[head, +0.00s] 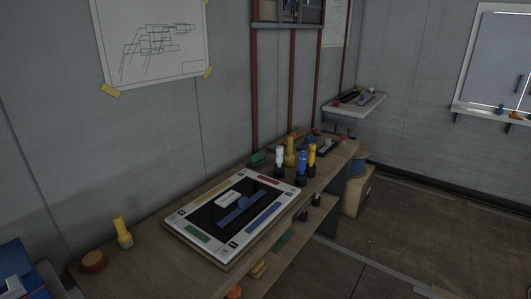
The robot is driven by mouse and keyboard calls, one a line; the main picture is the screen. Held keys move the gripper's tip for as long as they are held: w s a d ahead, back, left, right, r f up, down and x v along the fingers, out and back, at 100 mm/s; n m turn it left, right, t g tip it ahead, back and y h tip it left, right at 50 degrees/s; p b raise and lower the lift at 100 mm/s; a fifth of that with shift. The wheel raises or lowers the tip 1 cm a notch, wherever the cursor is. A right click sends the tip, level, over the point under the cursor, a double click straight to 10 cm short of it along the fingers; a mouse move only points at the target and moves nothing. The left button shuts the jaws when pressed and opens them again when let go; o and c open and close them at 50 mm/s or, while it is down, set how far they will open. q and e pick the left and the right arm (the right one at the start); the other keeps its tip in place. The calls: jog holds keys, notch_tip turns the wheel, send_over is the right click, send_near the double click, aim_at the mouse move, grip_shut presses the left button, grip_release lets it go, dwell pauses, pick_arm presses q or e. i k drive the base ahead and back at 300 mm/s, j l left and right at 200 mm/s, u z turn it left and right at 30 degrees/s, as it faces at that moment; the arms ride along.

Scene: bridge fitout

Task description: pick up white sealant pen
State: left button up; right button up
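A white pen-shaped object (279,158) with a dark lower end stands upright near the back of the wooden workbench (150,272). It looks like the white sealant pen, but it is too small for me to read any marking. A similar blue one (302,163) and a yellow one (311,155) stand close to its right. A thicker yellow object (290,150) is just behind them. Neither of my grippers is in view, and nothing is seen touching the white pen.
A framed board (172,222) with coloured strips lies on the bench in front of the pens. A yellow torch-like object (122,231) and a brown round piece (94,261) are at the near left. A wall shelf (355,108) holds small items. Open floor (420,215) lies right.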

aim_at(280, 148)
jog(key=i+l+u, duration=0.4)
jog(key=i+l, duration=0.15)
jog(key=i+l+u, duration=0.2)
jog(key=l, duration=0.3)
jog(key=i+l+u, duration=0.2)
jog(key=l, duration=0.25)
jog(key=i+l+u, duration=0.2)
jog(key=l, duration=0.25)
jog(key=i+l+u, duration=0.25)
jog(key=l, duration=0.25)
jog(key=l+u, duration=0.2)
jog(key=l, duration=0.3)
jog(key=i+l+u, duration=0.2)
jog(key=l, duration=0.35)
jog(key=k+j, duration=0.05)
jog(key=k, duration=0.05)
